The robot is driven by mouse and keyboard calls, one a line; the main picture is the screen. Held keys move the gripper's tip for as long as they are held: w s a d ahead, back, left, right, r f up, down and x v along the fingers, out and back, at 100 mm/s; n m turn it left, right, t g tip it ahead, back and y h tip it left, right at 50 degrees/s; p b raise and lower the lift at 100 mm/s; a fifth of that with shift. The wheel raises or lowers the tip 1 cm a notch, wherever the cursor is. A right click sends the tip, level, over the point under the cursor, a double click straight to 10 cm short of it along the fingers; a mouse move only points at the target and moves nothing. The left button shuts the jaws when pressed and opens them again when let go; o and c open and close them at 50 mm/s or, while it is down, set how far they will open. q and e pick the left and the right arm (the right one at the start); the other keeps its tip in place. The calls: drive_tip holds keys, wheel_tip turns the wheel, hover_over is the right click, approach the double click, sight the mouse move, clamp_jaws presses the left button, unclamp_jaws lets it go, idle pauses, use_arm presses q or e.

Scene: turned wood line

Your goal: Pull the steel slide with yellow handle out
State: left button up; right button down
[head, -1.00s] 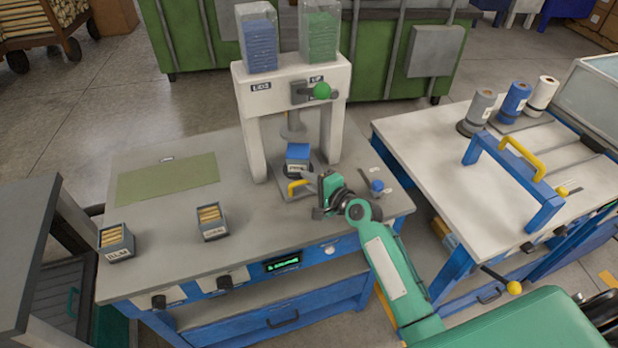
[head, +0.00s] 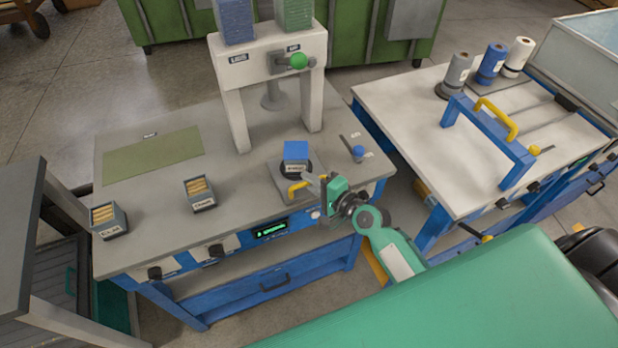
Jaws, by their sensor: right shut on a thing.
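The steel slide (head: 284,186) lies on the grey bench top, in front of the white press frame (head: 232,115) and clear of its legs. It bears a dark round seat with a labelled box with a blue top (head: 296,151). Its yellow handle (head: 296,190) is at the front end, close to the bench's front edge. My right gripper (head: 314,186) comes in from the right and is shut on the handle, partly hiding it. My left gripper is not in view.
A blue knob (head: 358,152) stands on the bench right of the slide. Two small boxes of wooden sticks, one of them here (head: 200,194), stand at the left. A green mat (head: 152,155) lies behind them. A second table (head: 420,110) is at the right.

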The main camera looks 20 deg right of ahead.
drive_tip(key=shift+s+f, duration=0.1)
drive_tip(key=shift+f, duration=0.1)
drive_tip(key=c, duration=1.6)
unclamp_jaws()
drive_tip(key=shift+o, duration=0.7)
drive_tip(key=shift+s+r, duration=0.2)
drive_tip(key=shift+d, duration=0.1)
drive_tip(key=b+v, duration=0.3)
drive_tip(key=v, duration=1)
drive_tip(key=shift+s, duration=0.35)
drive_tip(key=shift+d+r, duration=0.1)
drive_tip(key=shift+r, duration=0.05)
